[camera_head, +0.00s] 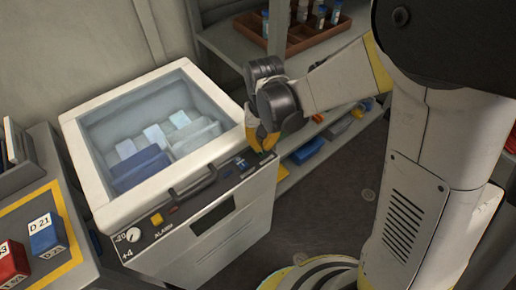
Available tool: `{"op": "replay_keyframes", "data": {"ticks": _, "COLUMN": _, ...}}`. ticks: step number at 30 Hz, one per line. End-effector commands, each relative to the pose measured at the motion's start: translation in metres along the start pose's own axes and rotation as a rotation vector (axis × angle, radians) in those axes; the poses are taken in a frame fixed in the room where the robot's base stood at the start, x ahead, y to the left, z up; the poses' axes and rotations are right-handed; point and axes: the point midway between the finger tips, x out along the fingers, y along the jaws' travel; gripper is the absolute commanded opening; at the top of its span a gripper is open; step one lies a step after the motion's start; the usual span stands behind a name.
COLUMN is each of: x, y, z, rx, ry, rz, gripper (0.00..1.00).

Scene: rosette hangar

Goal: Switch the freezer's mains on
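The freezer (225,205) is a pale chest with a glass-topped lid (86,150) and several blue and pale packs visible inside. Its front panel carries a round gauge (133,235) marked -20 and +4, a yellow button (156,219) by the word ALARM, and a dark handle (192,190). Small dark and blue controls (241,162) sit at the panel's right end; their markings are too small to read, so I cannot tell the mains switch or its position. My gripper (264,142) is at the panel's right corner, pointing down. Its fingertips overlap the panel edge; contact and finger opening are unclear.
A shelf unit (228,45) behind holds a brown tray (298,42) with small bottles; its lower shelf has a blue box (308,150). At left, a bench holds a red block (12,262) and a blue block (46,236) labelled D 21.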

Motion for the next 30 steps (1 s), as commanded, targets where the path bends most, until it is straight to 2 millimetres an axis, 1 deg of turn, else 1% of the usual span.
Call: {"op": "replay_keyframes", "data": {"ticks": 30, "x": 0.016, "y": 0.000, "z": 0.000, "rx": 0.000, "ry": 0.000, "rz": 0.000, "gripper": 0.00}}
